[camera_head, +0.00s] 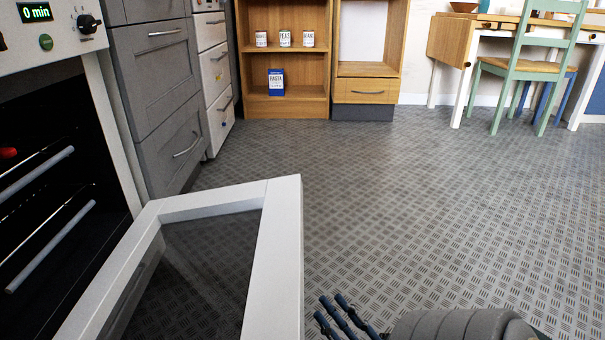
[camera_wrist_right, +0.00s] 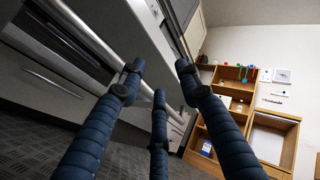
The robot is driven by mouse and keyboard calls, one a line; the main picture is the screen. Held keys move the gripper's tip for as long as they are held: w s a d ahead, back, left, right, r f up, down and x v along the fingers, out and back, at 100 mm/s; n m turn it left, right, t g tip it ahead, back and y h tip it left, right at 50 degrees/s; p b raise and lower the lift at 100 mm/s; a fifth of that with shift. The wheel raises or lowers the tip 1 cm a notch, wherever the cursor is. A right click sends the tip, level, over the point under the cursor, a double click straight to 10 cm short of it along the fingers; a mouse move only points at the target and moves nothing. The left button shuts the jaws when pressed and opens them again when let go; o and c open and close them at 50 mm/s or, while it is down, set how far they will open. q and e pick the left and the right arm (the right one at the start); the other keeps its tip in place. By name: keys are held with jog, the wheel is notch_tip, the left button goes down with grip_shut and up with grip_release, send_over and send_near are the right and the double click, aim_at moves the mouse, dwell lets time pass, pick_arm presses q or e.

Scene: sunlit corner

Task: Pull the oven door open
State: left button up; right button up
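The oven (camera_head: 80,165) stands at the left in the head view, with its dark inside and racks showing. Its door (camera_head: 284,240), a white frame around dark glass, stands well open, out from the oven front. My right gripper (camera_head: 345,315) is at the bottom of the head view, just right of the door's outer edge. In the right wrist view its three blue fingers (camera_wrist_right: 158,85) are spread open. A silver bar handle (camera_wrist_right: 85,35) runs behind the left finger along a pale panel; I cannot tell whether they touch. My left gripper is not in view.
Grey drawers (camera_head: 160,75) and white drawers (camera_head: 213,75) stand beyond the oven. A wooden shelf (camera_head: 285,105) with cans and a pasta box is at the back. A green chair (camera_head: 520,75) and a table stand at the back right. The patterned floor between is clear.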

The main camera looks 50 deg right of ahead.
jog(key=shift+s, duration=1.8)
jog(key=shift+w, duration=0.1)
